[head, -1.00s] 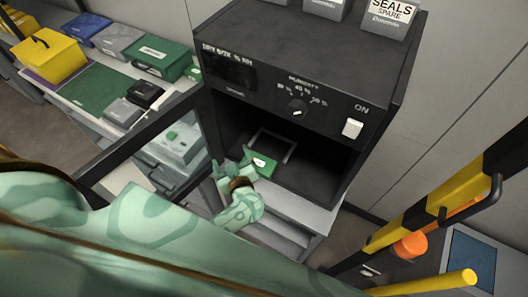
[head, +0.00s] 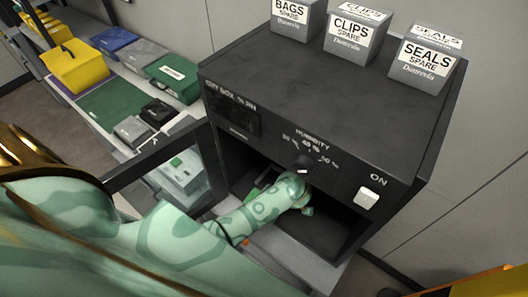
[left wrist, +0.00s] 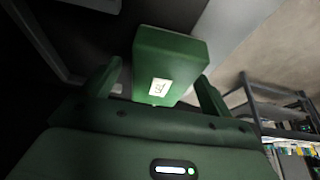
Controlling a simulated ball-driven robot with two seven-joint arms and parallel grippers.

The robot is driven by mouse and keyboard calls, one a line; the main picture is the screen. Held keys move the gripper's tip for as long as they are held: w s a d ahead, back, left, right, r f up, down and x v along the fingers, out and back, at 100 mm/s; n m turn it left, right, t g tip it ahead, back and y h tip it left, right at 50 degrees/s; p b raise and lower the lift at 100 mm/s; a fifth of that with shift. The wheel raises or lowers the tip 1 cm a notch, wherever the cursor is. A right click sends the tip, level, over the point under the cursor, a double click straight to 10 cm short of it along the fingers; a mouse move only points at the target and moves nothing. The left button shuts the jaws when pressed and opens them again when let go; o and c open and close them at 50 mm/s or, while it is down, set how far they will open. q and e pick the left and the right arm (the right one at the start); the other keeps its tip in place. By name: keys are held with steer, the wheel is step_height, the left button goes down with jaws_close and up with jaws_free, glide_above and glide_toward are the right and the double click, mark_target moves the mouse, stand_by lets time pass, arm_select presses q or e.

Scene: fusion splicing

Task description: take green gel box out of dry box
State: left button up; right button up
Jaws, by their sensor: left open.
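The dry box (head: 300,105) is a black cabinet with a humidity knob, and its front stands open. My left arm reaches into its opening in the head view, and the wrist hides most of what lies inside. In the left wrist view the green gel box (left wrist: 172,60) with a small white label is in front of my left gripper (left wrist: 157,92). The two fingers are open, one on each side of the box's near end. I cannot tell whether they touch it. My right gripper is not in view.
The open glass door (head: 165,165) stands left of the opening, close to my left arm. Spare boxes for bags (head: 296,18), clips (head: 352,38) and seals (head: 423,62) stand on top of the dry box. A side bench holds a yellow case (head: 77,66) and several smaller boxes.

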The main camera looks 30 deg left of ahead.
arm_select(q)
steer(key=shift+s, duration=0.1)
steer(key=shift+c, duration=0.6)
steer(key=c, duration=1.1)
steer(key=shift+o, duration=0.2)
